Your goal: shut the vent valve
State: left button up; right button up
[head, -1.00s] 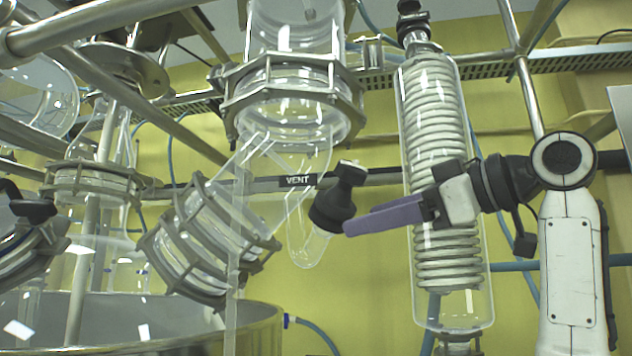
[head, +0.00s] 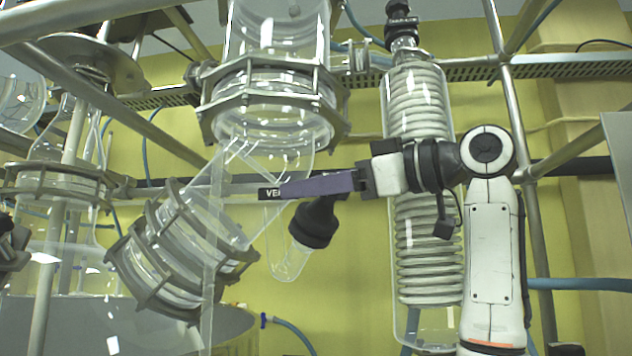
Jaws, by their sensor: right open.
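My left gripper is not in view.
A coiled glass condenser (head: 417,110) stands behind my right arm. A clamped glass flange (head: 270,100) is above the valve and a tilted one (head: 178,255) is at lower left. Metal rails cross the back. Yellow wall shows below the valve.

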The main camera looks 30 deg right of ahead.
jog(key=c, duration=1.1)
jog(key=shift+o, duration=0.2)
jog(key=shift+h, duration=0.3)
